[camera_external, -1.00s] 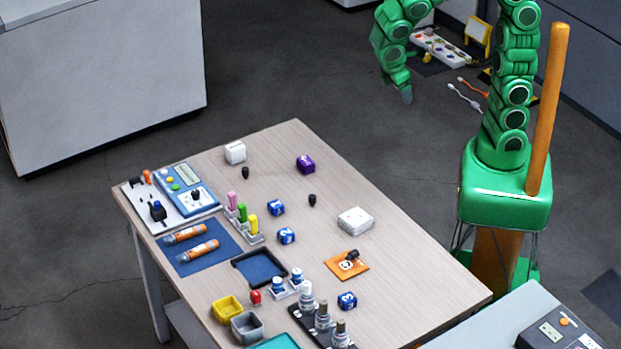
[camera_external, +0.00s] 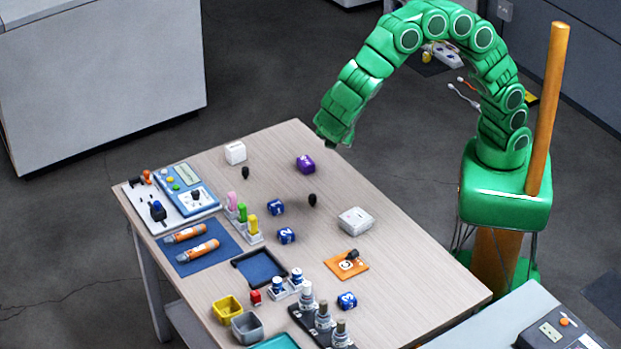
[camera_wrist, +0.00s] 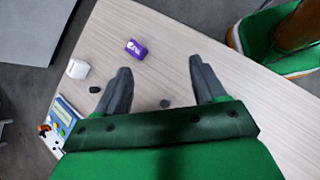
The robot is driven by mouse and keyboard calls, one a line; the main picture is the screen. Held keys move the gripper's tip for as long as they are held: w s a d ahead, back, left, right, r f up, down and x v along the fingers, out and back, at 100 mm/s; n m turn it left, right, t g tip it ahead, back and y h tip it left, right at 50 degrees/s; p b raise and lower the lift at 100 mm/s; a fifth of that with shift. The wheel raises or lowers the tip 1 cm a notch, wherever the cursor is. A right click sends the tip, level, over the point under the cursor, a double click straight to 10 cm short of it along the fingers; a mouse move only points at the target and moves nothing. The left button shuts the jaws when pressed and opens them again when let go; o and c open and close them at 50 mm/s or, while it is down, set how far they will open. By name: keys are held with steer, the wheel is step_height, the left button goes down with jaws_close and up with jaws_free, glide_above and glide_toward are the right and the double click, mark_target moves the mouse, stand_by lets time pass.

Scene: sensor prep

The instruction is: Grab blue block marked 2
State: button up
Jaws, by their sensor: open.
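Three small blue blocks with white marks stand on the table: one (camera_external: 276,207) near the middle, one (camera_external: 286,236) just in front of it, and one (camera_external: 347,300) near the front right. The middle one of the three seems to bear a 2, but the marks are too small to be sure. My gripper (camera_external: 333,142) hangs above the far right part of the table, near the purple block (camera_external: 305,164), away from the blue blocks. In the wrist view my gripper (camera_wrist: 160,66) has its fingers wide apart with nothing between them; no blue block shows there.
A white block (camera_external: 235,153), black knobs (camera_external: 312,200) and a white box (camera_external: 356,220) stand around. Coloured pegs in a rack (camera_external: 243,222), a black-rimmed tray (camera_external: 259,268) and an orange plate (camera_external: 346,265) are near the blue blocks. Grey-topped bottles (camera_external: 322,318) stand at the front.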

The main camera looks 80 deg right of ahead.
steer(key=w+a+f+n+t+h, duration=0.1)
steer(key=w+a+f+n+t, duration=0.35)
steer(key=a+f, duration=0.6)
steer(key=n+t, duration=0.4)
steer(key=n, duration=0.2)
glide_toward(287, 234)
steer(key=shift+w+d+f, duration=0.1)
steer(key=shift+w+d, duration=0.85)
steer(key=shift+w, duration=0.1)
steer(key=shift+f+x, duration=0.2)
steer(key=shift+x, duration=1.1)
steer(key=shift+f+x, duration=0.2)
steer(key=shift+x, duration=2.2)
steer(key=c, duration=1)
